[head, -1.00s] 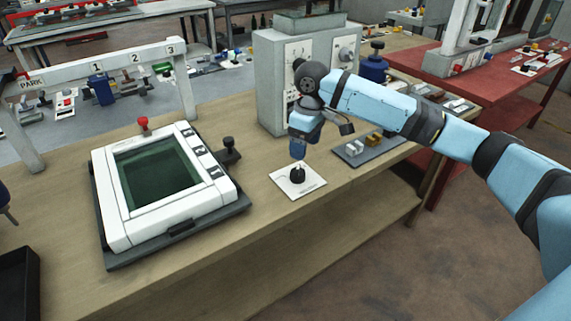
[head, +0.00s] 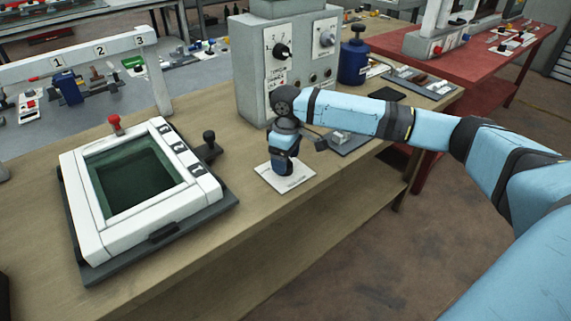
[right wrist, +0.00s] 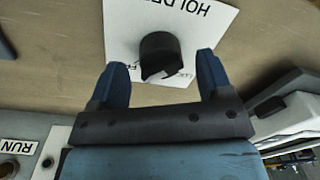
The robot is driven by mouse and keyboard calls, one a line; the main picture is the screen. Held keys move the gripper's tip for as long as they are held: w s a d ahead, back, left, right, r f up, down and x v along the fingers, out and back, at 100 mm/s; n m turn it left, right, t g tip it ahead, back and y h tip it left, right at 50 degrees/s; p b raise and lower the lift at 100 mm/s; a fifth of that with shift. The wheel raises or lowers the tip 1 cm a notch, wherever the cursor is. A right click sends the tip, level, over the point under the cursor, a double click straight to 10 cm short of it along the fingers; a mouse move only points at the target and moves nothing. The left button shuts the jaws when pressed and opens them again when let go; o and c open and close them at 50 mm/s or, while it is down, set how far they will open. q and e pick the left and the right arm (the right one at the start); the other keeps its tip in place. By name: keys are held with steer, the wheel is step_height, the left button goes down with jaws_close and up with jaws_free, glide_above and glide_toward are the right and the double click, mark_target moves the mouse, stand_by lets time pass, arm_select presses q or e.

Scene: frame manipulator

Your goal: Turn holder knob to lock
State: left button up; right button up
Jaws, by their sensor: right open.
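The holder knob (right wrist: 158,54) is a black knob on a white plate (right wrist: 222,25) with partly hidden lettering, in the right wrist view. The plate also lies on the bench in the head view (head: 268,181), where my gripper and wrist hide the knob. My right gripper (right wrist: 163,72) is open, with one blue finger to each side of the knob, and the knob sits around the level of the fingertips. In the head view the right gripper (head: 283,168) points down over the plate. I cannot tell whether the fingers touch the knob. My left gripper is not in view.
A grey control box (head: 252,75) stands behind my gripper. A small dark tray (head: 352,143) lies to the right. The bench's front strip is clear.

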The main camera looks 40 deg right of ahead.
steer(key=shift+f, duration=0.8)
